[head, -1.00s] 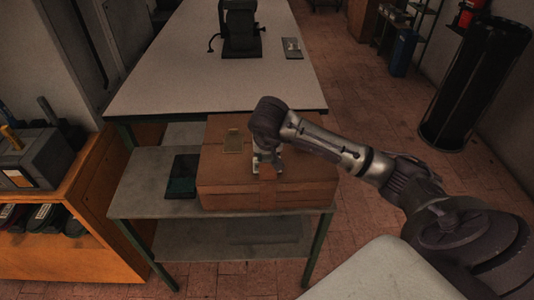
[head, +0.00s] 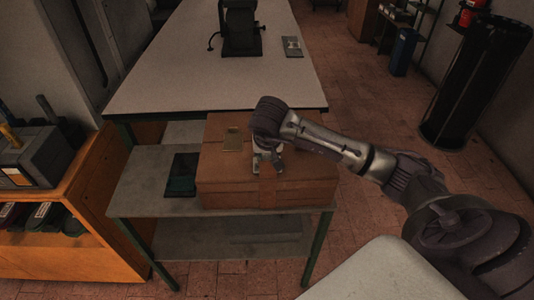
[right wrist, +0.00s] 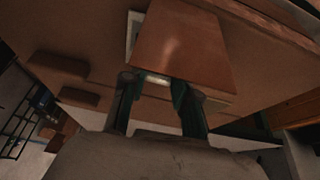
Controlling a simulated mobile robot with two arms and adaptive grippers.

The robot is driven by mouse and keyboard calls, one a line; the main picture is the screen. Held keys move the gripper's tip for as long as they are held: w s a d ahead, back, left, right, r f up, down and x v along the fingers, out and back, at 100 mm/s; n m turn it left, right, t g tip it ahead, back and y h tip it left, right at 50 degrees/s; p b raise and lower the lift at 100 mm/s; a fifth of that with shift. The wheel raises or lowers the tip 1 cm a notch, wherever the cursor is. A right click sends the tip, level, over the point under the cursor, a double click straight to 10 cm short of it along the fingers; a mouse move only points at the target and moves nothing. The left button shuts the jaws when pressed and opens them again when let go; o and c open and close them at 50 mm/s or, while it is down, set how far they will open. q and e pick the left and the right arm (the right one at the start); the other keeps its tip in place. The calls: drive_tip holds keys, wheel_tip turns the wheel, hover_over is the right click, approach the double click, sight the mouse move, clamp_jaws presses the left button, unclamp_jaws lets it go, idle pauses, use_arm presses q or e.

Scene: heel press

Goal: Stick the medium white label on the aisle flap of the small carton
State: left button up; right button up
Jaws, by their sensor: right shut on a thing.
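The brown carton (head: 225,185) sits closed on the grey cart in the head view, with a tape strip down its front middle. My right gripper (head: 266,169) is over the carton's top near the front edge. I cannot tell whether this piece is the label. The carton's brown surface (right wrist: 95,55) lies behind it. A small beige rectangle (head: 233,140) lies on the carton's top, left of the gripper. My left gripper is not in view.
A dark flat object (head: 182,174) lies left of the carton on the cart (head: 140,193). A long table (head: 180,85) stands behind, with a black machine (head: 240,30) and a small card (head: 292,46). An orange shelf unit (head: 95,190) is at left.

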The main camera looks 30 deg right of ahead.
sight(267, 161)
drive_tip(key=shift+s+f+b, duration=0.1)
drive_tip(key=shift+f+b, duration=0.2)
idle(1.0)
drive_tip(key=o, duration=0.8)
drive_tip(key=shift+o, duration=0.5)
drive_tip(key=o, duration=0.5)
drive_tip(key=shift+c, duration=0.2)
drive_tip(key=shift+r, duration=0.1)
drive_tip(key=shift+r+p, duration=2.05)
drive_tip(key=shift+r, duration=1.5)
